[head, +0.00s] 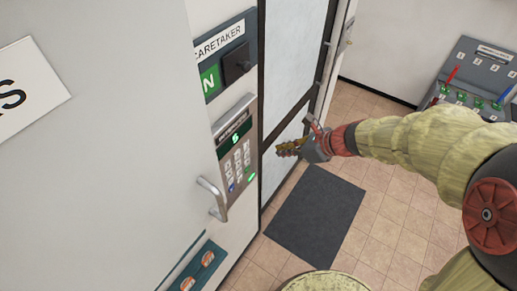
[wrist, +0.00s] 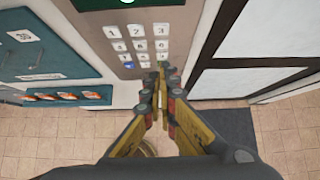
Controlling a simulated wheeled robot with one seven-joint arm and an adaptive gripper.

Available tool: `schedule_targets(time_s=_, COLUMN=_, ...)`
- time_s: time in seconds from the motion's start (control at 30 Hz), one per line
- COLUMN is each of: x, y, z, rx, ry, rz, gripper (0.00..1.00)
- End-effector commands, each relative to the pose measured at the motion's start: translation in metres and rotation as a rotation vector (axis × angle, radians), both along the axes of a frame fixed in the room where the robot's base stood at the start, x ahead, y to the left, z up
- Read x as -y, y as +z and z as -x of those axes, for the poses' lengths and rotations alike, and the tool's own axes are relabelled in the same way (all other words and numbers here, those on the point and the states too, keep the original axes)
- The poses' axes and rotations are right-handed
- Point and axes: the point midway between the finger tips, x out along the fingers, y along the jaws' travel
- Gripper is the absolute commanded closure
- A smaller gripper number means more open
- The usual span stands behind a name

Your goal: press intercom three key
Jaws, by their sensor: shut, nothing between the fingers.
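The intercom (head: 237,158) is a grey metal panel on the wall, with a small green-lit display above a keypad. In the wrist view its white keys show in rows, and the three key (wrist: 161,30) is at the right end of the top row. My gripper (head: 281,150) is shut and empty, in front of the panel and to its right in the head view. In the wrist view the fingertips (wrist: 162,67) overlap the lower right keys, below the three key. The gap to the panel is hard to judge.
A grey door handle (head: 212,197) sticks out left of the intercom. A caretaker sign with a black box (head: 236,62) is above it. A glazed door (head: 290,55) stands to the right, with a dark mat (head: 313,215) on the tiled floor. A grey key-switch unit (head: 478,75) is far right.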

Motion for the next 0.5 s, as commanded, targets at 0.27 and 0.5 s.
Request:
schedule_targets(time_s=0.27, x=-0.021, y=-0.026, z=-0.014, rx=-0.005, ry=0.004, rz=-0.001, gripper=1.0)
schedule_targets(time_s=0.5, x=-0.047, y=-0.06, z=-0.035, rx=-0.005, ry=0.003, rz=0.0, gripper=1.0)
